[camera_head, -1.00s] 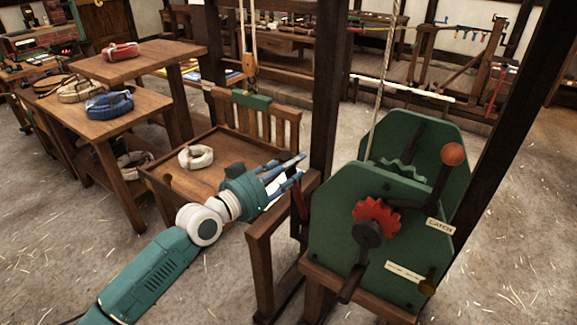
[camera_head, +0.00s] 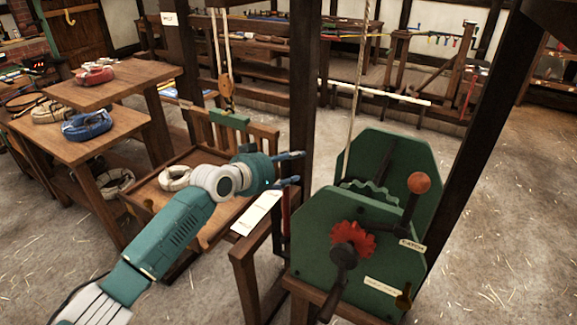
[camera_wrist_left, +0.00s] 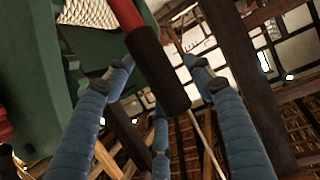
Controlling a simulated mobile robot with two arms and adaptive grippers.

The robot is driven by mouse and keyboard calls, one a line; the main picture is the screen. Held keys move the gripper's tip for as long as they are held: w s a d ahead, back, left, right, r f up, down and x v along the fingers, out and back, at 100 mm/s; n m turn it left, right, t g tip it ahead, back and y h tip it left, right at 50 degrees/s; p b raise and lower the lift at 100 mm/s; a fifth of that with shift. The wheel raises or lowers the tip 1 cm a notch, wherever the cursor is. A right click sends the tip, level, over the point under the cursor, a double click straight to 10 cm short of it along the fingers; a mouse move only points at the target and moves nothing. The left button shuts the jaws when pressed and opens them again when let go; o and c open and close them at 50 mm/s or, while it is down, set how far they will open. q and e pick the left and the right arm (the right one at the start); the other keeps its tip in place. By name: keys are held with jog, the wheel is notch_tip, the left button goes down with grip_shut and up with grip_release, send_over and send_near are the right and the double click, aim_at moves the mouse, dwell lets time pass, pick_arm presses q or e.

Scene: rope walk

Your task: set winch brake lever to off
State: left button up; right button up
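The winch (camera_head: 330,245) is a green-cheeked drum unit on a wooden stand. A lever with a red shaft and dark grip (camera_wrist_left: 157,68) crosses the upper middle of the left wrist view. A red strip, likely the same lever (camera_head: 286,212), shows beside the post in the head view, mostly hidden. My left gripper (camera_head: 291,168) is open at the winch's left side, fingers pointing right. In the wrist view its blue fingers are spread around and below the dark grip; I cannot tell if any touches. My right gripper is not in view.
An orange-knobbed lever (camera_head: 419,183) stands by the CATCH label (camera_head: 412,245). A red ratchet wheel (camera_head: 352,240) and crank are on the near cheek. A dark post (camera_head: 303,100) rises behind the gripper. A white card (camera_head: 257,212) lies below it.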

pick_arm(q)
jog(key=shift+d+f, duration=0.1)
jog(key=v, duration=1.2)
jog(key=shift+f, duration=0.15)
